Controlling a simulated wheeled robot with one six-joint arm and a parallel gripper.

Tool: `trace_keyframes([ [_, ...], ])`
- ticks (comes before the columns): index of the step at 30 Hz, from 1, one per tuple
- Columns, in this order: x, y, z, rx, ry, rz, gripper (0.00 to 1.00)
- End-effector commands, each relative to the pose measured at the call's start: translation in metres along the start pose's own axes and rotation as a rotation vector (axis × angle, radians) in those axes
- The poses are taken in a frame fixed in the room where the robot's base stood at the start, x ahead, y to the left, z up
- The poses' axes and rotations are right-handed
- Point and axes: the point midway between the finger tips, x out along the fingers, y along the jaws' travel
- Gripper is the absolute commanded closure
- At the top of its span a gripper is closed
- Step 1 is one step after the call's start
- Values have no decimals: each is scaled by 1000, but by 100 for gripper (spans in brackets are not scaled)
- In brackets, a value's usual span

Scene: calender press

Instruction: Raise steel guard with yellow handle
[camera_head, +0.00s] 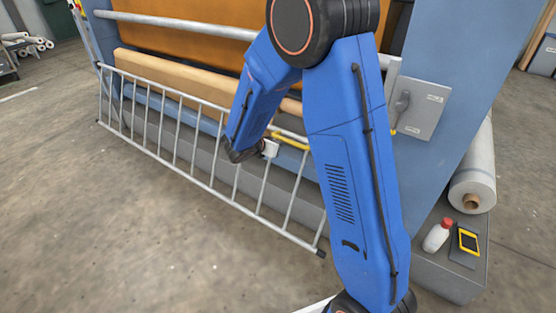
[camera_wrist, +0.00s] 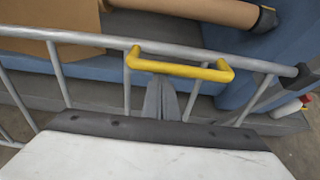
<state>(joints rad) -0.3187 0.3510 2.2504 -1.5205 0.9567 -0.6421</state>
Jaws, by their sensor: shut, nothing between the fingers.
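The steel guard (camera_head: 177,130) is a barred grey frame tilted outward across the front of the press. Its yellow handle (camera_head: 290,139) is on the top rail, partly hidden behind my blue arm in the head view. In the wrist view the yellow handle (camera_wrist: 180,69) spans the middle of the picture, fixed to the guard's top rail (camera_wrist: 80,38). My gripper (camera_wrist: 162,92) is shut and empty, its fingertips close below the handle bar in the picture. I cannot tell whether they touch it. In the head view the fingers are mostly hidden by my arm.
The blue press frame (camera_head: 450,60) rises at right with a grey lever box (camera_head: 421,112). A tan roller (camera_head: 165,75) lies behind the guard. Floor at left is clear.

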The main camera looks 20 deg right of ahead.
Motion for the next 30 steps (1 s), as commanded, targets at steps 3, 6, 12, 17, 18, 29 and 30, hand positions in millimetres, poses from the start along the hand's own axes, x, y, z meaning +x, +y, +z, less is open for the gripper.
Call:
trace_keyframes([
  [3, -19, 1, 34, 9, -5, 4, 100],
  [6, -35, 1, 60, 9, -4, 4, 100],
  [12, -69, 1, 116, 9, -5, 4, 100],
  [17, -96, 0, 161, 9, -4, 3, 100],
  [18, -102, 1, 172, 8, -4, 4, 100],
  [29, -140, 0, 234, 3, -3, 2, 100],
  [30, -142, 0, 238, 3, -3, 2, 100],
])
